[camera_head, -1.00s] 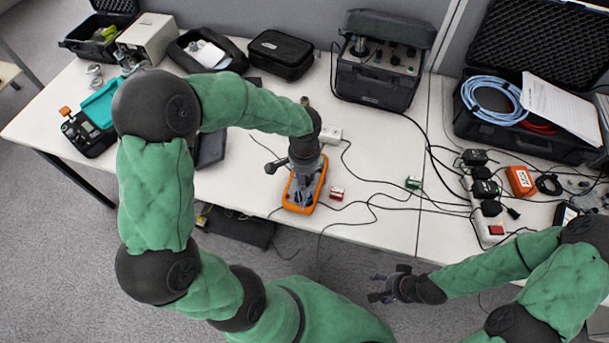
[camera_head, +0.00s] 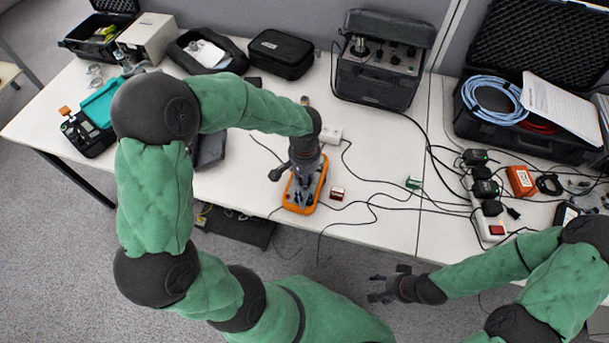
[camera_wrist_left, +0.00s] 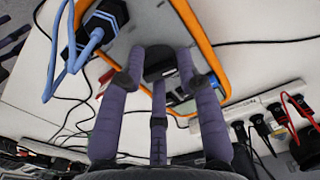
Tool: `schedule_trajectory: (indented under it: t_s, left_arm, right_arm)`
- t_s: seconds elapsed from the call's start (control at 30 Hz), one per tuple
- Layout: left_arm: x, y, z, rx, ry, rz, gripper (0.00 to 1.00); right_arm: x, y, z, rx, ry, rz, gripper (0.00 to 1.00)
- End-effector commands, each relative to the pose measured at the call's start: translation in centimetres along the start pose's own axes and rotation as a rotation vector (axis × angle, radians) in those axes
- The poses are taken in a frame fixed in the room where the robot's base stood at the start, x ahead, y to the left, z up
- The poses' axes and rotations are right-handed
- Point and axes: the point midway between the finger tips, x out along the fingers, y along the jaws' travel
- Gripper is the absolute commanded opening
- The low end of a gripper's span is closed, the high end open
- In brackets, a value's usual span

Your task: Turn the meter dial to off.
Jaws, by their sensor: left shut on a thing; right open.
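The meter, with an orange rim (camera_head: 321,180) and a grey face, lies near the table's front edge in the head view. Its rim (camera_wrist_left: 205,45) also shows in the left wrist view. My left gripper (camera_head: 303,191) points down over it and hides much of its face. In the left wrist view, my left gripper's fingers (camera_wrist_left: 162,66) are closed around the dark dial (camera_wrist_left: 160,60) on the meter. The dial's pointer and markings cannot be read. My right gripper (camera_head: 378,287) is open and empty, off the table's front edge above the floor.
A power strip (camera_head: 487,215) lies farther right. A dark instrument case (camera_head: 375,85) stands behind.

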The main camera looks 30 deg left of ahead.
Motion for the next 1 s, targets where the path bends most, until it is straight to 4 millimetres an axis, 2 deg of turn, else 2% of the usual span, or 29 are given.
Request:
schedule_trajectory:
  t_s: [0.03, 0.1, 0.4, 0.53, 0.67, 1.0]
  left_arm:
    - [0.4, 0.2, 0.5, 0.001, -0.015, 0.002, 0.43]
    - [0.4, 0.2, 0.5, 0.001, -0.013, 0.002, 0.58]
    - [0.1, 0.1, 0.2, 0.001, -0.005, 0.001, 0.58]
    - [-0.6, 0.1, 0.0, 0.000, -0.001, 0.001, 0.58]
    - [-2.4, 0.1, 0.0, 0.001, 0.001, 0.000, 0.58]
    - [-8.9, 0.1, 0.1, 0.002, -0.003, 0.001, 0.58]
  right_arm:
    - [0.0, 0.0, 0.0, 0.000, 0.000, 0.000, 0.59]
    - [0.0, 0.0, 0.0, 0.000, 0.000, 0.000, 0.59]
    - [0.0, 0.0, 0.0, 0.000, 0.000, 0.000, 0.59]
    - [0.0, 0.0, 0.0, 0.000, 0.000, 0.000, 0.59]
    - [0.0, 0.0, 0.0, 0.000, 0.000, 0.000, 0.59]
    - [0.0, 0.0, 0.0, 0.000, 0.000, 0.000, 0.59]
